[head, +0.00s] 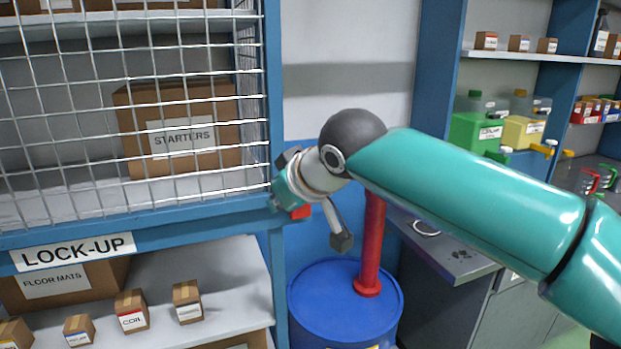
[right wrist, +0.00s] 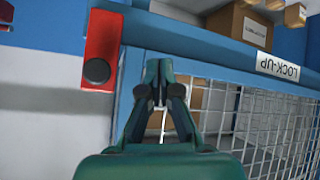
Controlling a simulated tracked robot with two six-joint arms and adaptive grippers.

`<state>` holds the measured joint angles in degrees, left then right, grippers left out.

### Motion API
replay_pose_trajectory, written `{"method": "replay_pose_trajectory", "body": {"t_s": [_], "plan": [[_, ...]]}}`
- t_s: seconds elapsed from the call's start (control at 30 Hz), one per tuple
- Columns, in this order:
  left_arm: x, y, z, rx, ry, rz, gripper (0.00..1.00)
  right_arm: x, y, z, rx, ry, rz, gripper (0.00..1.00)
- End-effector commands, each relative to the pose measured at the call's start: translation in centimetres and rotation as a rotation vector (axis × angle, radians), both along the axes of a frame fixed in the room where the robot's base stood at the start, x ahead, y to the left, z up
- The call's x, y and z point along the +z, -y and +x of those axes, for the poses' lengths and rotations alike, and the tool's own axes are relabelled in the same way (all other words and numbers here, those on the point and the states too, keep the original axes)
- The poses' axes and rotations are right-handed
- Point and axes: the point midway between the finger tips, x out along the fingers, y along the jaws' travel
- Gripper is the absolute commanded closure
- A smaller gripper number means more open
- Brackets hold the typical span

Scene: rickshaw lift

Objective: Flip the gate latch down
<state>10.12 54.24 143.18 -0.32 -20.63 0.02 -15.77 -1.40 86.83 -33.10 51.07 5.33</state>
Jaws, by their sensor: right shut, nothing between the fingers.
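The gate latch (right wrist: 101,45) is a red bar with a round black knob, on the blue frame in the right wrist view. That view is upside down, judging by the sign. The bar runs from the knob to the picture's top, so it appears to hang down in the room. In the head view a bit of red latch (head: 301,212) shows just below my right gripper (head: 277,203), which hides the rest. My right gripper (right wrist: 158,68) is shut and empty, beside the latch and apart from it in the wrist picture. My left gripper is not in view.
The wire-mesh gate (head: 60,120) covers a shelf with a STARTERS box (head: 182,135). A LOCK-UP sign (head: 73,251) is below it. A blue drum (head: 335,315) with a red post (head: 371,245) stands close below my right arm. A grey bench (head: 455,260) is at right.

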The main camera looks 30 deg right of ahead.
Motion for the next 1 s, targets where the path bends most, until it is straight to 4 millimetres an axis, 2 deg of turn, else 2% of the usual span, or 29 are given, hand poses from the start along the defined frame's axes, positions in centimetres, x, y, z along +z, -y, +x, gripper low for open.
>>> {"method": "replay_pose_trajectory", "body": {"t_s": [0.03, 0.1, 0.2, 0.27, 0.67, 0.87, 1.0], "plan": [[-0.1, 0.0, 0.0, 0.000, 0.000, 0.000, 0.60, 3.1, 1.4, -1.8, -0.028, 0.043, -0.004, 1.00], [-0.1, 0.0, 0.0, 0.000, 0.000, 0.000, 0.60, 5.8, 3.0, -3.7, -0.061, 0.075, -0.009, 1.00], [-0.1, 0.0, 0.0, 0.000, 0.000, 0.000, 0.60, 8.0, 4.4, -5.6, -0.091, 0.099, -0.011, 1.00], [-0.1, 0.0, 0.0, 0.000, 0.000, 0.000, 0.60, 8.5, 4.8, -6.1, -0.100, 0.106, -0.013, 1.00], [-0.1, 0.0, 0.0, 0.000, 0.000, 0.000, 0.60, 8.6, 5.0, -6.2, -0.106, 0.105, -0.014, 1.00], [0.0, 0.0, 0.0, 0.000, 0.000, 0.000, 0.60, 7.5, 5.2, -4.7, -0.107, 0.102, -0.014, 1.00], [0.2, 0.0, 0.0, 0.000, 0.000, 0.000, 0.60, 6.2, 5.5, -2.8, -0.107, 0.101, -0.016, 1.00]]}}
